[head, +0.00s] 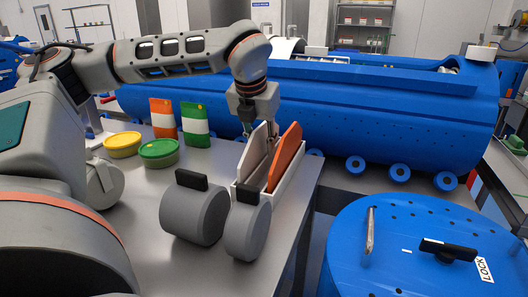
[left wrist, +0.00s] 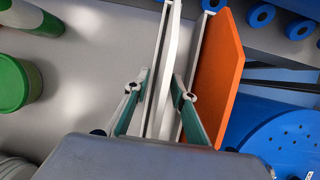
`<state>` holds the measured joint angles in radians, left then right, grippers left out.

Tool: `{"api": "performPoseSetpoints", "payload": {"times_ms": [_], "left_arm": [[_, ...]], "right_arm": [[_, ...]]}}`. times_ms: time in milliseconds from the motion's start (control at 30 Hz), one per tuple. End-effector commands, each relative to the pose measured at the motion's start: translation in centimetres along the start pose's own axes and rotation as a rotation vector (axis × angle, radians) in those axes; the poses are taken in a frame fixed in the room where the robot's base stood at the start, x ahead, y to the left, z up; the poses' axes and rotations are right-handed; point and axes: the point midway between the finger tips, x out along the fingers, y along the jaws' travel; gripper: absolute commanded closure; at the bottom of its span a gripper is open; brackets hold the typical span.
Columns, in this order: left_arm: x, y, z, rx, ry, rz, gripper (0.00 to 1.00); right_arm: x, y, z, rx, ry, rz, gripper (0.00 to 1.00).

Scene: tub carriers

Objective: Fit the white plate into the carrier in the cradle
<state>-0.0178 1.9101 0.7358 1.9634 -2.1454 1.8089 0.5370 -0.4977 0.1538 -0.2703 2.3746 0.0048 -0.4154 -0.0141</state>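The white plate (head: 254,152) stands on edge in a white open-topped rack (head: 289,184), left of an orange plate (head: 285,156). My left gripper (head: 247,122) comes down from above at the white plate's upper edge. The orange plate (left wrist: 218,75) is right of the fingers there. The plate's lower part is hidden in the rack. I cannot tell which thing is the cradle. My right gripper is not in view.
A yellow tub (head: 122,146), a green tub (head: 159,154) and striped packs (head: 194,125) stand left on the grey table. A long blue perforated body (head: 400,118) with rollers lies behind. A blue drum (head: 350,250) with a black handle marked LOCK is front right.

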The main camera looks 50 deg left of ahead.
Motion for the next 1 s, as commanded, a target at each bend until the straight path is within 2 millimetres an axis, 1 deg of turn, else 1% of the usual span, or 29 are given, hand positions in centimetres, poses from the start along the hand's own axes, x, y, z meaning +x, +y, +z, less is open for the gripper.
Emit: {"api": "performPoseSetpoints", "payload": {"times_ms": [200, 267, 300, 767, 867, 1000], "left_arm": [[-0.2, 0.0, 0.1, 0.000, -0.004, -0.002, 0.75], [-0.2, 0.0, 0.1, 0.000, -0.004, -0.002, 0.91], [-0.2, 0.0, 0.1, 0.000, -0.004, -0.002, 1.00], [-0.4, 0.0, 0.2, 0.000, -0.005, -0.001, 1.00], [-1.1, 0.0, 0.5, 0.000, -0.008, -0.001, 1.00], [-2.8, 0.1, 1.2, -0.001, -0.012, -0.003, 1.00]], "right_arm": [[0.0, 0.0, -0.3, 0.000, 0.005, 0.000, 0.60], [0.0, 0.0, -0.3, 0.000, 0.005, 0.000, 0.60], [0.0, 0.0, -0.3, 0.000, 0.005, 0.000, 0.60], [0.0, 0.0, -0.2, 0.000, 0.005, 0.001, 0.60], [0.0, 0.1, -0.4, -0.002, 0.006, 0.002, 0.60], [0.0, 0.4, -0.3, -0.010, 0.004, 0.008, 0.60]]}}
